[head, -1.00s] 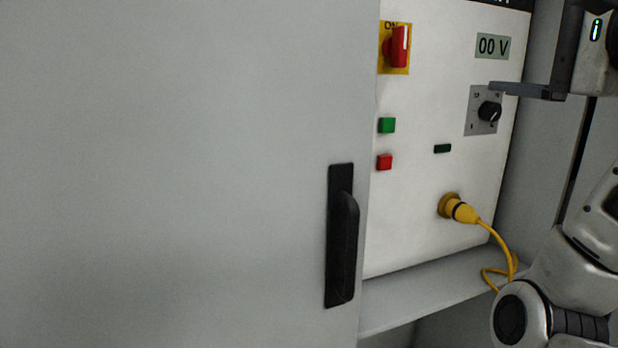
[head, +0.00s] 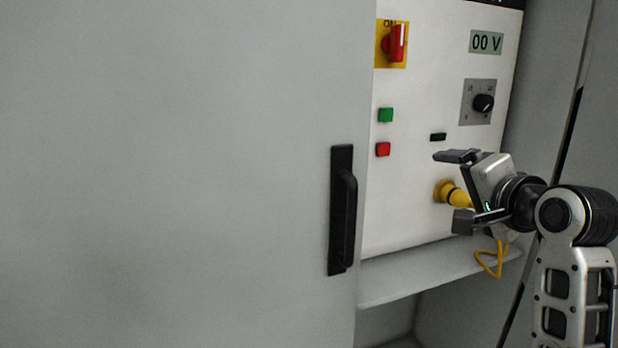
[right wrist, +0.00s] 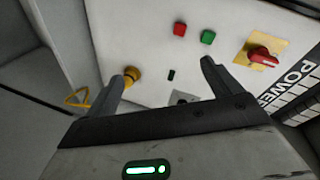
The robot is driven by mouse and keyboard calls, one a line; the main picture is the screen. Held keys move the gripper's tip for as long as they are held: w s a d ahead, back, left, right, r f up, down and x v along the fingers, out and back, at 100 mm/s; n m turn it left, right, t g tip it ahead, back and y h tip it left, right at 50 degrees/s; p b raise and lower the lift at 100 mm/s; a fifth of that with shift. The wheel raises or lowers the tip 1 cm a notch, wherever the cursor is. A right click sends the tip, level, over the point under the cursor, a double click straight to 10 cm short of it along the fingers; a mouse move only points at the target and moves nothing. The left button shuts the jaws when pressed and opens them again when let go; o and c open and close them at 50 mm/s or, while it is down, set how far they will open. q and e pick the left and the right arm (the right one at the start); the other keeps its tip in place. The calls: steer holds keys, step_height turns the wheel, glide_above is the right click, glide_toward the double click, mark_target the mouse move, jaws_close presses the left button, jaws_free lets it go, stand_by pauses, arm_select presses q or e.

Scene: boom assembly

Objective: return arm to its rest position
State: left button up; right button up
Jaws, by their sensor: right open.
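My right gripper (head: 457,188) is open and empty, in front of the lower right of the white control panel (head: 408,205) in the head view. In that view it partly covers the yellow plug (head: 455,197) in its socket; I cannot tell the gap in depth. In the right wrist view my right gripper (right wrist: 160,85) has its fingers spread, with the panel beyond them. The plug (right wrist: 131,75) shows there near the left finger. My left gripper is not in view.
A large grey door (head: 180,170) with a black handle (head: 342,210) fills the left. The panel has a red switch (head: 396,43), a black knob (head: 484,103), a green button (head: 386,115), a red button (head: 383,149) and a display reading 00 V (head: 486,42). A yellow cable (head: 488,262) hangs below.

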steer(key=s+a+f+n+g+h, duration=0.1)
steer(key=s+a+f+n, duration=0.15)
steer(key=f, duration=1.05)
steer(key=s+a+f+n+g, duration=0.15)
steer(key=s+f+n, duration=0.25)
steer(key=f, duration=0.9)
steer(key=s+a+f+n+g, duration=0.1)
steer(key=s+a+f+n, duration=0.1)
steer(key=s+f, duration=0.6)
steer(key=s+a+f+n+g+y, duration=0.1)
steer(key=s+a+f+n, duration=0.1)
steer(key=s+f+n, duration=0.3)
steer(key=s+f, duration=0.3)
steer(key=s, duration=0.4)
steer(key=shift+s+a+f, duration=0.15)
steer(key=shift+a, duration=0.25)
steer(key=shift+g, duration=0.25)
steer(key=shift+c, duration=0.3)
